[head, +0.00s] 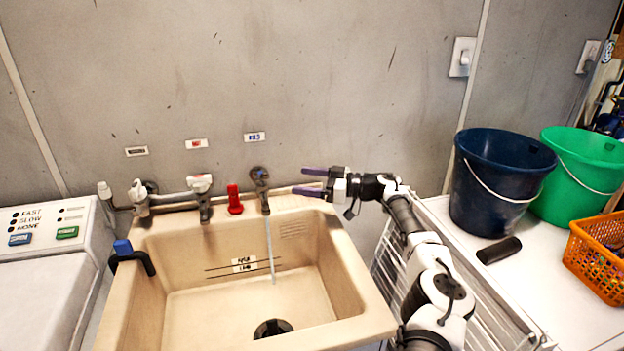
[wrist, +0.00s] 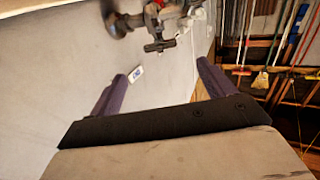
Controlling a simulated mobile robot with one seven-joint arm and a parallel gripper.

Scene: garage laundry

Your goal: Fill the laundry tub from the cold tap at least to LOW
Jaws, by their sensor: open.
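The beige laundry tub (head: 182,275) stands against the wall. Two level lines and a small label (head: 244,264) mark its back inner wall; the label's words are too small to read. A tap (head: 260,178) below a blue-marked label (head: 254,136) runs a thin water stream (head: 270,245) into the tub. A dark round drain (head: 272,328) shows on the floor, with no clear standing water. My gripper (head: 300,181) is open and empty, just right of the running tap and apart from it. In the wrist view, a tap with a cross handle (wrist: 160,45) lies beyond the open fingers.
A second tap (head: 202,190) sits below a red-marked label (head: 196,143). A red object (head: 234,200) stands on the back ledge. Blue (head: 480,200) and green (head: 570,190) buckets stand right.

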